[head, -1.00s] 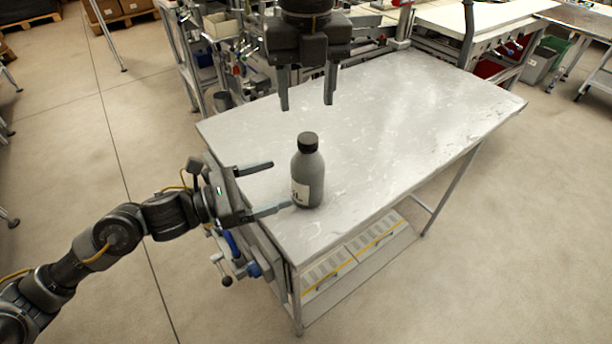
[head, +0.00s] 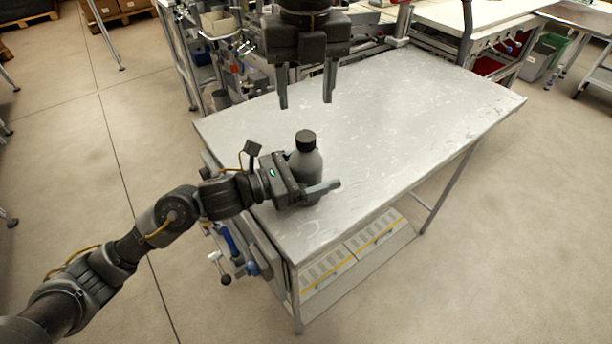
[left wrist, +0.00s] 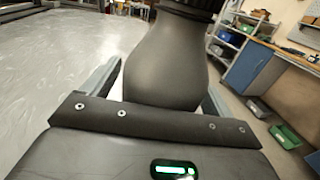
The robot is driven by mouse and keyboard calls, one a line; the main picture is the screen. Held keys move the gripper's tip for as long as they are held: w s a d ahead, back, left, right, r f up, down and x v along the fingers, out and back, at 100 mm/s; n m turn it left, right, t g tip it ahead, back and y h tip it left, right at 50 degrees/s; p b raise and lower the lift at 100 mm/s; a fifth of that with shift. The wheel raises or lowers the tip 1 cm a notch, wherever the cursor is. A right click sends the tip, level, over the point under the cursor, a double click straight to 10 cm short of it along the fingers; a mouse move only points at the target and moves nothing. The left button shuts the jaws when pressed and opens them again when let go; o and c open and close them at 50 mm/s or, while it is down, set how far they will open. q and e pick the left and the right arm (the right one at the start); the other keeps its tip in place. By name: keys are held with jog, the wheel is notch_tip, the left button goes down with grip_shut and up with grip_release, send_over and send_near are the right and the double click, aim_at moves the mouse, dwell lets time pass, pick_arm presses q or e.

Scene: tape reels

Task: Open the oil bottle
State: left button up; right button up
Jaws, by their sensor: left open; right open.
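The grey oil bottle (head: 307,166) with a black cap (head: 305,140) stands upright on the table (head: 400,120), near its left edge. My left gripper (head: 318,183) is open at the bottle's lower body, with its fingers on either side. In the left wrist view the bottle body (left wrist: 165,65) fills the space between the two fingers, close to the palm; whether they touch it cannot be told. The label is hidden by the gripper. My right gripper (head: 306,100) is open and empty, pointing down above the table, behind and higher than the cap.
The rest of the tabletop is bare. A shelf with yellow-striped panels (head: 350,255) is under the table. Other workbenches and a green bin (head: 546,50) stand behind. Shelving (left wrist: 232,40) shows in the left wrist view.

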pick_arm(q)
jog(key=c, duration=1.6)
jog(key=shift+c, duration=1.2)
pick_arm(e)
jog(key=shift+f, duration=0.2)
pick_arm(q)
grip_shut()
pick_arm(e)
jog(key=shift+s+a+f, duration=0.25)
jog(key=shift+a, duration=0.15)
jog(key=m, duration=0.6)
jog(key=shift+a, duration=0.2)
jog(key=m, duration=1)
jog(key=shift+d+r, duration=0.1)
jog(key=shift+r, duration=0.05)
jog(key=m, duration=0.5)
jog(key=shift+w+d+r+m, duration=0.1)
jog(key=shift+d+r+m, duration=0.05)
jog(key=shift+m, duration=0.25)
jog(key=m, duration=0.4)
jog(key=shift+d+r, duration=0.15)
jog(key=shift+d, duration=0.05)
jog(key=m, duration=0.5)
jog(key=shift+w+d+m, duration=0.15)
jog(key=shift+w+m, duration=0.05)
jog(key=shift+m, duration=0.1)
